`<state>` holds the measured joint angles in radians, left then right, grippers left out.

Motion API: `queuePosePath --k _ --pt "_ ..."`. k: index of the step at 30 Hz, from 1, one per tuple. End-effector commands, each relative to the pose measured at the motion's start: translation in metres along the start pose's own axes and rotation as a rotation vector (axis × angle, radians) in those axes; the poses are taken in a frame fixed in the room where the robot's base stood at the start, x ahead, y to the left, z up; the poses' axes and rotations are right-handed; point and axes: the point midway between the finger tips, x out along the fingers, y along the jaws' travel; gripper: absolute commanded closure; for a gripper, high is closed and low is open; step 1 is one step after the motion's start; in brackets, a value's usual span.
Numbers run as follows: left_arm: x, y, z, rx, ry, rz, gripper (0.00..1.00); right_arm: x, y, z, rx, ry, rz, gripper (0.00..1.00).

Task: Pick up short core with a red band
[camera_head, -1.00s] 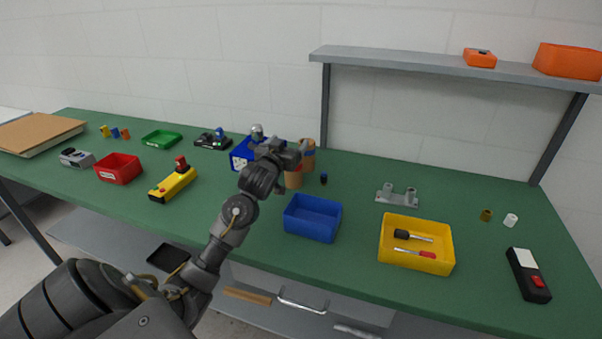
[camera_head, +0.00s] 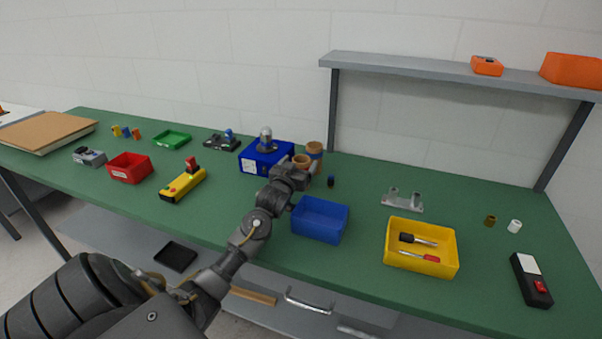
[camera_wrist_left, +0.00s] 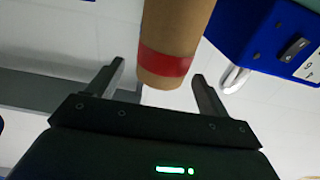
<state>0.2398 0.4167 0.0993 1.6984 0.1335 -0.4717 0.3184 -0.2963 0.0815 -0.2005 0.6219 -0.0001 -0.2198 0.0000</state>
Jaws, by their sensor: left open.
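The short core (camera_head: 301,159) is a brown cardboard tube standing at the back of the table. Its red band (camera_wrist_left: 165,62) shows in the left wrist view, near the tube's end; in the head view my gripper hides the lower part. My left gripper (camera_head: 303,174) is open, just in front of the short core. In the left wrist view the core (camera_wrist_left: 175,25) appears between the two spread fingertips; I cannot tell whether either finger touches it. My right gripper is in neither view.
A taller core (camera_head: 315,148) with a blue band stands right behind the short one. A blue box (camera_head: 252,163) with a lamp-like dome is close on the left. A dark small cylinder (camera_head: 331,182) is to the right. An open blue bin (camera_head: 320,232) lies in front.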

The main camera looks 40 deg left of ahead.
Motion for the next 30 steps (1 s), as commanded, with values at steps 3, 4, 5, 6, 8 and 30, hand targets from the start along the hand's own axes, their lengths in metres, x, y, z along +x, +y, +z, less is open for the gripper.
queuePosePath --k 3,4,5,6,8,30 --pt "0.021 0.000 -0.003 0.000 0.000 -0.001 0.21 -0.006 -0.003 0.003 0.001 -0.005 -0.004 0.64" --pt "0.025 0.000 -0.003 0.000 0.000 -0.001 0.21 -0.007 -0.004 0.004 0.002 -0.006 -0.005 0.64" --pt "0.029 0.000 -0.002 0.000 0.000 -0.001 0.21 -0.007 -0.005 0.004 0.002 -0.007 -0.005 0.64" --pt "0.034 0.000 -0.002 0.000 0.000 -0.001 0.21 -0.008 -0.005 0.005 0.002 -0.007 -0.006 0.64" --pt "0.038 0.000 -0.002 0.000 0.000 -0.001 0.21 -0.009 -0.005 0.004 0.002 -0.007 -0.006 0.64" --pt "0.042 0.000 -0.001 0.000 0.000 0.000 0.77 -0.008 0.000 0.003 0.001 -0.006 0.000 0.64"
